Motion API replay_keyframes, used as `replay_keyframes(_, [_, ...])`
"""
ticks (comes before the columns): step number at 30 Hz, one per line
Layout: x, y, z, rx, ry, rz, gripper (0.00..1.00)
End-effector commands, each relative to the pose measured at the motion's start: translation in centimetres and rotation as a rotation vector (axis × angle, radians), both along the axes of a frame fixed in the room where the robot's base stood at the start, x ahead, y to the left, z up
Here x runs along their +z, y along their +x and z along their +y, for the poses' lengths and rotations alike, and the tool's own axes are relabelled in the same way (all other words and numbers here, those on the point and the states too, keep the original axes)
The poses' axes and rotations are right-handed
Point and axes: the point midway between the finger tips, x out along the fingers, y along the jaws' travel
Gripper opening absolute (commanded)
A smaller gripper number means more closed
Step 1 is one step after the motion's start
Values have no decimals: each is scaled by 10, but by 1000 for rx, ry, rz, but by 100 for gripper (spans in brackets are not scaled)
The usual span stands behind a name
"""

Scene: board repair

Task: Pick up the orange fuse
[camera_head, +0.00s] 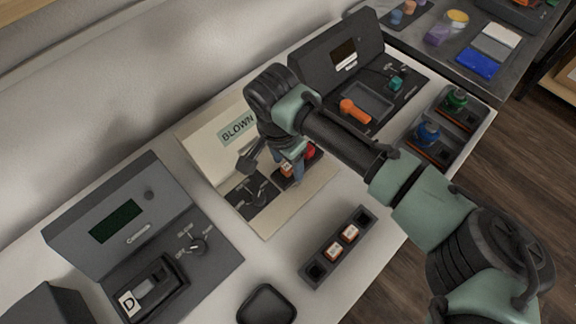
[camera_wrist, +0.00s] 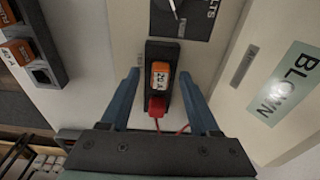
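An orange fuse with a white label (camera_wrist: 160,76) sits in a black holder (camera_wrist: 151,50), in front of the cream panel marked BLOWN (camera_wrist: 283,91). A red part (camera_wrist: 157,106) with red wires is at the holder's near end. My gripper (camera_wrist: 160,90) is open, with one blue finger on each side of the holder and a gap on both sides. In the head view the fuse (camera_head: 287,169) shows beside my gripper (camera_head: 297,168), partly covered by it. Two more orange-and-white fuses (camera_head: 350,233) (camera_head: 333,251) sit in a dark rack (camera_head: 315,272).
The rack also shows at the left of the wrist view (camera_wrist: 52,68). A grey tester with a screen (camera_head: 130,217) stands at left. A dark case with an orange tool (camera_head: 354,111) stands behind. A black square dish (camera_head: 266,305) lies at the front. White table is bare around the rack.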

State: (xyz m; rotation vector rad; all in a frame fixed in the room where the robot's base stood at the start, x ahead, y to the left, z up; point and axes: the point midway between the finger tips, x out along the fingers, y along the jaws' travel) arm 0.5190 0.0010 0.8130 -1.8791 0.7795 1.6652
Motion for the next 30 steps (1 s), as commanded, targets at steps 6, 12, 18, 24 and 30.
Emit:
replay_keyframes(6, [0, 0, 0, 0, 0, 0, 23])
replay_keyframes(12, [0, 0, 0, 0, 0, 0, 0])
replay_keyframes(18, [0, 0, 0, 0, 0, 0, 0])
replay_keyframes(24, [6, 0, 1, 0, 1, -1, 0])
replay_keyframes(30, [41, 1, 1, 1, 4, -4, 0])
